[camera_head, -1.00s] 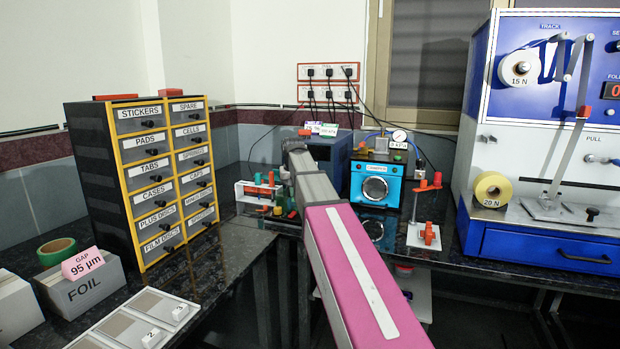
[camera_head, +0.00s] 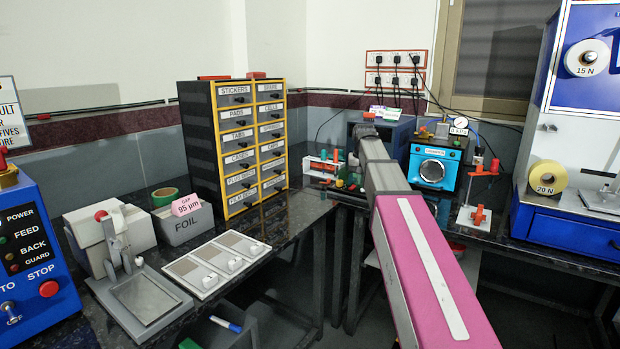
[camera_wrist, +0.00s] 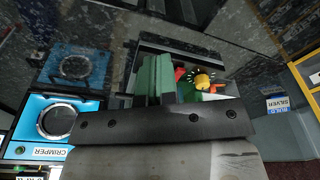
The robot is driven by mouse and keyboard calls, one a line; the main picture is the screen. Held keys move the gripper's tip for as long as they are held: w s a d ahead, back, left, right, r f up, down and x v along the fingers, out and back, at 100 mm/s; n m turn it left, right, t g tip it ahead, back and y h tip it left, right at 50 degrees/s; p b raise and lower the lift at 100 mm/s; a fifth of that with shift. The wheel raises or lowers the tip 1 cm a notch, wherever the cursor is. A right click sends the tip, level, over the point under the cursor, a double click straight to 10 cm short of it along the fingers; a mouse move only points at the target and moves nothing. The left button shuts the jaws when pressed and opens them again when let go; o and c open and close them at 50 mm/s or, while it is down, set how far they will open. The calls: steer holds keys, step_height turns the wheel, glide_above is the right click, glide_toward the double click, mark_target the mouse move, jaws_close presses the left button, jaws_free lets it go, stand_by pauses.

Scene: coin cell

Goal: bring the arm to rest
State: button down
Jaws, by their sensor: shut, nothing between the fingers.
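My arm, with its pink and grey links, reaches away from me toward the back bench in the head view. My gripper is hidden there behind the arm's far end. In the wrist view, my gripper (camera_wrist: 155,80) shows its green fingers closed together, with nothing held. The fingers overlap a rack (camera_wrist: 180,48) holding small red, yellow and green items; whether they touch it I cannot tell. The blue crimper (camera_head: 434,168) stands just right of the arm's far end, and shows upside down at the left of the wrist view (camera_wrist: 30,108).
A labelled drawer cabinet (camera_head: 198,135) stands left of the arm. A blue control box (camera_head: 35,255) is far left; a blue-and-white machine (camera_head: 570,225) is at right.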

steer(key=s+f+g, duration=0.1)
steer(key=s+f, duration=1.3)
steer(key=f, duration=0.3)
steer(key=s+f, duration=1.4)
steer(key=f, duration=0.3)
steer(key=shift+s+f+n+g, duration=0.15)
steer(key=shift+s+n+g, duration=0.05)
steer(key=shift+n+g, duration=0.2)
